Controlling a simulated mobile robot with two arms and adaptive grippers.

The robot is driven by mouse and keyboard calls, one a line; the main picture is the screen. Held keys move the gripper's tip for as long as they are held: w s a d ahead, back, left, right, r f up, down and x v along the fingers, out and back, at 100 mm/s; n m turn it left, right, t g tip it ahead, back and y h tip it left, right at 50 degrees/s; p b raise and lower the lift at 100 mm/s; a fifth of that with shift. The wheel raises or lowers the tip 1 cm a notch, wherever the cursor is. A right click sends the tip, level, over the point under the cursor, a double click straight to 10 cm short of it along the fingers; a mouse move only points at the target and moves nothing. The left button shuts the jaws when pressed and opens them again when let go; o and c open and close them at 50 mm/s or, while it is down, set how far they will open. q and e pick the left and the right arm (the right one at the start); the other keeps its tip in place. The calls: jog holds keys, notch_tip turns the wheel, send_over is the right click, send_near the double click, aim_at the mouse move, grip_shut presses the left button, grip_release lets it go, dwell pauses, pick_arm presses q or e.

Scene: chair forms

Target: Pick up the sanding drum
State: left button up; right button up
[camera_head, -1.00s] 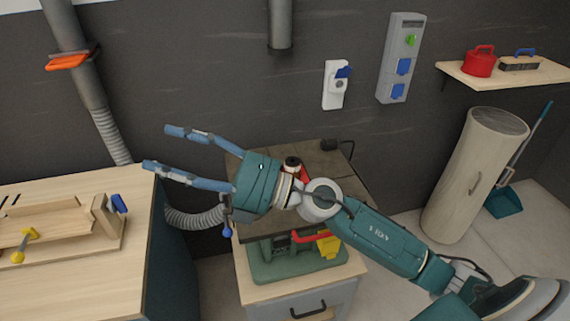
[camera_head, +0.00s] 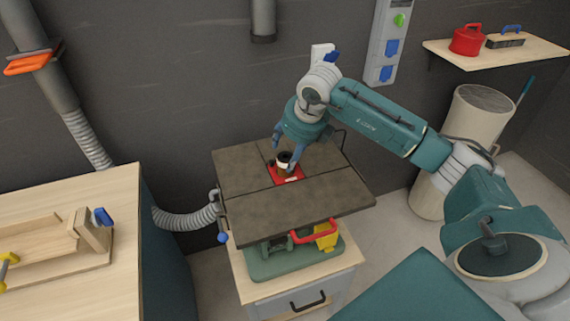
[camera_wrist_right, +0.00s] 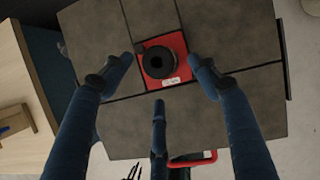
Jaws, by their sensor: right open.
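The sanding drum (camera_head: 285,160) is a short dark cylinder with a brownish side, standing upright on a red plate (camera_head: 287,177) in the middle of the sander's dark table. In the right wrist view I look down on the drum (camera_wrist_right: 159,62) as a black ring with a hole at its centre. My right gripper (camera_head: 287,149) is open and points down just above the drum. In the wrist view its blue fingers are spread on either side of the drum, with another finger below it, and none visibly touches it. My left gripper is not in view.
The sander table (camera_head: 290,210) is otherwise bare, with a green base and red handle (camera_head: 314,233) below. A wooden workbench (camera_head: 70,250) stands at the left. A grey hose (camera_head: 185,217) runs beside the sander.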

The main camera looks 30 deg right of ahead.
aim_at(286, 157)
jog(key=shift+w+f, duration=0.2)
jog(key=shift+f, duration=0.2)
jog(key=p+x, duration=0.3)
jog(key=x, duration=0.1)
jog(key=shift+w+f, duration=0.3)
jog(key=shift+w, duration=0.05)
jog(key=shift+w+f, duration=0.15)
jog(key=shift+f, duration=0.15)
jog(key=shift+r, duration=0.2)
jog(key=c, duration=1.2)
